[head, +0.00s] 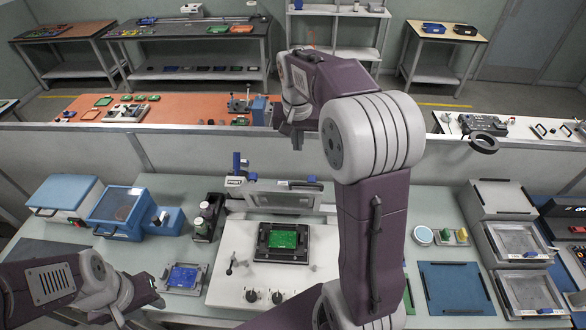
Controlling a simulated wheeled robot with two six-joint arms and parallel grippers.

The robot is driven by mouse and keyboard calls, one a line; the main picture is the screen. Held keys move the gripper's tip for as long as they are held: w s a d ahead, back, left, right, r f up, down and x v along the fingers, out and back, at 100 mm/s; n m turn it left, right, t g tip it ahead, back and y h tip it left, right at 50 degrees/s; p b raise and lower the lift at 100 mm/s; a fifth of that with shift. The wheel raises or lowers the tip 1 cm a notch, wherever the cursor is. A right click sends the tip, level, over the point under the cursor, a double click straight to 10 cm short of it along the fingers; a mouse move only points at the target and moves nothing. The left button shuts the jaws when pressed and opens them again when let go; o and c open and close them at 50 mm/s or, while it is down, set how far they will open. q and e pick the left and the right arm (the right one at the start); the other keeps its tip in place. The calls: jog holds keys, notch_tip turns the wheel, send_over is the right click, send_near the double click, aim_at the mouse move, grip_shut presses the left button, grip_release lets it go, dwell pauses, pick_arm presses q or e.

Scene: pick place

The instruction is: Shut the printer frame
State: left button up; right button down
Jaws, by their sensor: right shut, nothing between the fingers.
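The printer (228,253) stands on the bench in the middle, with a pale base and two dark knobs at its front. Its frame (285,198) is tilted up at the back of the base, with a grey screen panel and a dark handle near its upper right. A green circuit board (283,239) lies in a black holder on the base. My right gripper (297,138) points down, shut and empty, above and behind the raised frame, apart from it. My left gripper (150,292) is low at the left, near a blue board; its fingertips are not clear.
Blue-lidded boxes (118,208) and a small rack of bottles (207,216) stand left of the printer. A blue board in a tray (184,278) lies at front left. A blue mat (452,288) and grey trays (515,240) are at right. My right arm hides the printer's right side.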

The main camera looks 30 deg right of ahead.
jog(key=p, duration=0.2)
send_over(295, 189)
jog(key=w+d, duration=0.2)
jog(key=w, duration=0.1)
jog(key=s+a+x, duration=0.1)
jog(key=s+x, duration=0.1)
jog(key=x, duration=0.6)
jog(key=s+f, duration=0.1)
jog(key=s+a+f+p, duration=0.1)
jog(key=shift+a+f, duration=0.2)
jog(key=shift+f, duration=0.15)
jog(key=shift+s+a+f, duration=0.25)
jog(key=shift+s+a, duration=0.1)
jog(key=shift+a, duration=0.15)
jog(key=shift+w+d, duration=0.1)
jog(key=shift+d, duration=0.1)
